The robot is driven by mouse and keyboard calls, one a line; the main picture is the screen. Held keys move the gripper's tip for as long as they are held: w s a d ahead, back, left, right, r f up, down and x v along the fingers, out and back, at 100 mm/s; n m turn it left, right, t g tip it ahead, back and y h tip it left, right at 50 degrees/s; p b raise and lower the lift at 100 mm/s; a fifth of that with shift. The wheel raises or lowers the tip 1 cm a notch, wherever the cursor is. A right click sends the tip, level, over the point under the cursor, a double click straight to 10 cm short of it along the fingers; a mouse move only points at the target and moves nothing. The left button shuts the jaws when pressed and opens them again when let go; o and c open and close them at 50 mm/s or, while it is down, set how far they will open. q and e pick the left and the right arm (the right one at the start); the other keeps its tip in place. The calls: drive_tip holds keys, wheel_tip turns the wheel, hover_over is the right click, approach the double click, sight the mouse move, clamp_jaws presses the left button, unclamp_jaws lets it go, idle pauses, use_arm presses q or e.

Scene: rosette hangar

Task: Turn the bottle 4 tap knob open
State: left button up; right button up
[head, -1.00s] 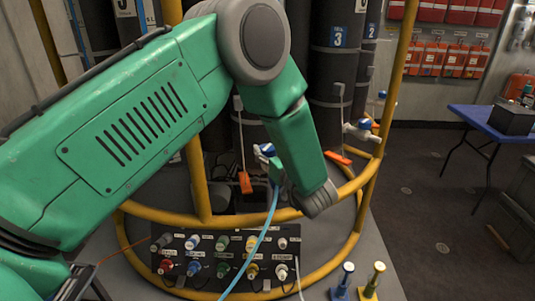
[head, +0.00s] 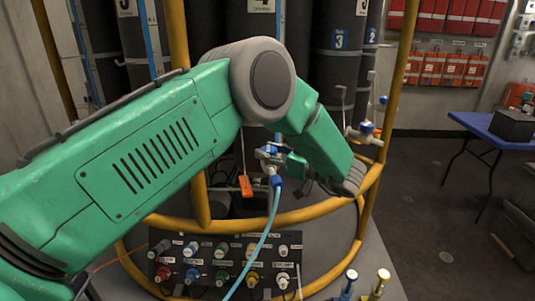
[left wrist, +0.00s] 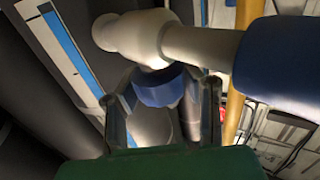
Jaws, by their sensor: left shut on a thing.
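The bottle 4 tap (head: 268,154) is a pale metal valve low in front of the dark bottle marked 4 (head: 262,22). A light blue hose (head: 265,235) hangs from its blue connector. My left gripper (head: 283,163) is at the tap, mostly seen from behind the green arm. In the left wrist view, the blue knob (left wrist: 160,88) sits between the two dark fingers of the gripper (left wrist: 162,98), which is shut on it. The white tap body (left wrist: 150,38) runs above it, with a larger blue part (left wrist: 280,55) at right. My right gripper is out of view.
A yellow rail (head: 300,213) curves around the bottles, close to my left wrist. Below is a black panel (head: 215,285) of coloured connectors. Another tap (head: 365,132) is to the right by the bottle marked 3 (head: 338,60). A blue table (head: 480,124) stands far right.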

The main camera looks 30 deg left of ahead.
use_arm(q)
drive_tip(key=shift+w+r, duration=0.15)
drive_tip(key=shift+r, duration=0.25)
drive_tip(key=o, duration=1.1)
drive_tip(key=shift+d, duration=0.1)
drive_tip(key=shift+c, duration=0.2)
drive_tip(key=shift+o, duration=0.8)
drive_tip(key=shift+d, duration=0.1)
drive_tip(key=shift+d+f, duration=0.1)
drive_tip(key=shift+d, duration=0.05)
drive_tip(key=shift+d, duration=0.1)
drive_tip(key=shift+d+f, duration=0.1)
drive_tip(key=shift+d, duration=0.45)
drive_tip(key=d, duration=1.1)
drive_tip(key=shift+s, duration=0.2)
drive_tip(key=shift+a, duration=0.1)
